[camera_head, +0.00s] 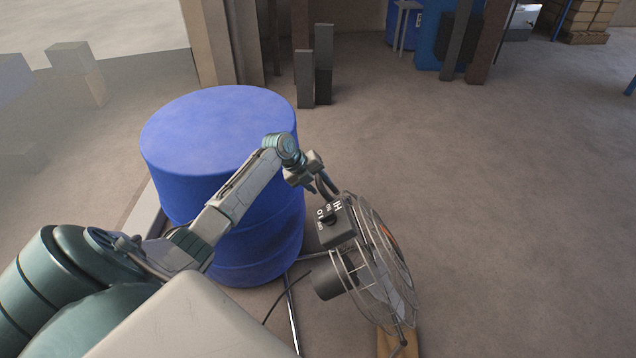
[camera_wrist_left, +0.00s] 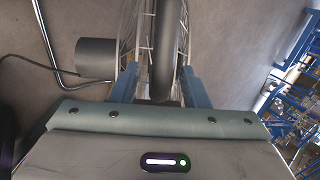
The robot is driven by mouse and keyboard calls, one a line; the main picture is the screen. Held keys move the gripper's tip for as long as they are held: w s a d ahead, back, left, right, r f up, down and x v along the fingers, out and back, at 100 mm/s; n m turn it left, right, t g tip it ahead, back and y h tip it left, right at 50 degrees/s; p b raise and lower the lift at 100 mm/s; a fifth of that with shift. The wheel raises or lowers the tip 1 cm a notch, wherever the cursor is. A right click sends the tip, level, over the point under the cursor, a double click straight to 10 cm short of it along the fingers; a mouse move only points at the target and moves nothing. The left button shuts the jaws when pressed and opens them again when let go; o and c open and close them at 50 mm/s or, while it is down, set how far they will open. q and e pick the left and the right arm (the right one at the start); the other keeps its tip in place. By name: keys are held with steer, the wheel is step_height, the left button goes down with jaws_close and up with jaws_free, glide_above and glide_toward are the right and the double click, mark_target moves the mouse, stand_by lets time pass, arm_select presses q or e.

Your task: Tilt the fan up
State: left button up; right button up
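The fan (camera_head: 372,262) stands on the floor to the right of the blue drum. Its round wire cage faces right, and a dark motor housing and a control box with a knob (camera_head: 336,222) are on its left side. My left gripper (camera_head: 322,184) is at the top of the fan. In the left wrist view its two blue fingers (camera_wrist_left: 160,78) are apart, on either side of the dark rim (camera_wrist_left: 166,45) and part of the wire cage. I cannot tell whether either finger touches it. The motor (camera_wrist_left: 97,58) shows left of the fingers. My right gripper is out of view.
A large blue drum (camera_head: 220,130) stands close to my left arm, left of the fan. A metal bar (camera_head: 293,315) and a cable (camera_head: 283,291) lie near the fan's foot. The floor right of the fan is clear. Posts (camera_head: 323,75) stand behind.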

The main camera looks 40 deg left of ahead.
arm_select(q)
steer(key=v, duration=1)
steer(key=shift+s+a+r+b, duration=0.15)
steer(key=shift+s+r+b, duration=0.15)
steer(key=shift+b, duration=0.1)
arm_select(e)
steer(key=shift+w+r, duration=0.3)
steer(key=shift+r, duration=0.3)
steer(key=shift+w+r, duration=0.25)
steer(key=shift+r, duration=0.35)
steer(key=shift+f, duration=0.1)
